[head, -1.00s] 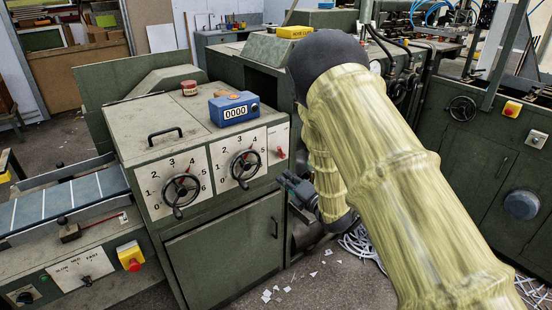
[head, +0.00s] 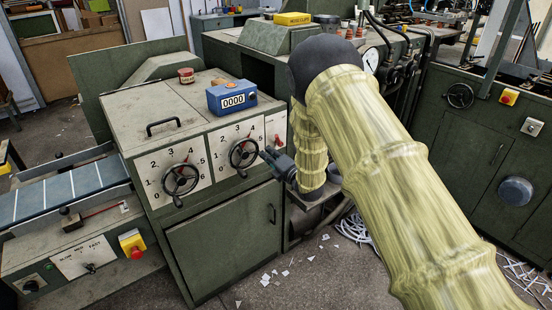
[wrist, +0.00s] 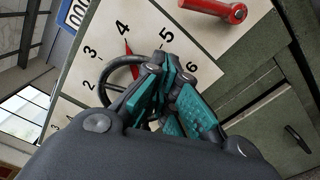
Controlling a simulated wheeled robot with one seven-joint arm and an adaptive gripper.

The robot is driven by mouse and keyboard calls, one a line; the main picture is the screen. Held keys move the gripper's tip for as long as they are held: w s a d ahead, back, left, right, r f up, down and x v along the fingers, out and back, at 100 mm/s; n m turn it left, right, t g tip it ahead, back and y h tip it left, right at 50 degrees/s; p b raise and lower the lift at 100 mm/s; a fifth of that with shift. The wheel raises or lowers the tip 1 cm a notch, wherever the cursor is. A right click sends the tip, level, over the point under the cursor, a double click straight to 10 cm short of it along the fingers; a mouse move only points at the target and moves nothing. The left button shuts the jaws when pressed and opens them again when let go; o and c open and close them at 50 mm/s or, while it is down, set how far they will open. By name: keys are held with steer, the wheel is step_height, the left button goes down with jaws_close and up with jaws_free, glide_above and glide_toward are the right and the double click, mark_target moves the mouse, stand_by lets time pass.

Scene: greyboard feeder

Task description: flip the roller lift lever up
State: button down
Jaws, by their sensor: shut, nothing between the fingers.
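The roller lift lever appears to be the small red lever (head: 278,140) on a pale plate at the right end of the green machine's front. In the wrist view the red lever (wrist: 212,8) lies at the top, with its round knob to the right, beyond and to the right of my fingers. My gripper (head: 267,156) is shut and empty, just below and left of the lever in the head view. In the wrist view its teal-padded fingers (wrist: 163,78) cover part of a handwheel and its dial. I see no contact with the lever.
Two black handwheels, the left one (head: 180,179) and the right one (head: 244,153), stick out from numbered dials beside the lever. A blue counter (head: 232,98) sits on the machine top. A cabinet door (head: 225,240) is below. Paper scraps litter the floor.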

mark_target(277, 139)
steer(key=shift+w+d+r+p, duration=0.35)
steer(key=shift+w+d, duration=0.15)
steer(key=shift+w, duration=0.35)
steer(key=shift+w+d+r+p, duration=0.3)
steer(key=shift+w+d, duration=0.2)
steer(key=shift+w, duration=0.3)
steer(key=shift+r, duration=0.1)
steer(key=shift+d, duration=0.1)
steer(key=shift+w+r+m, duration=0.1)
steer(key=shift+r+m, duration=0.05)
steer(key=shift+m, duration=0.15)
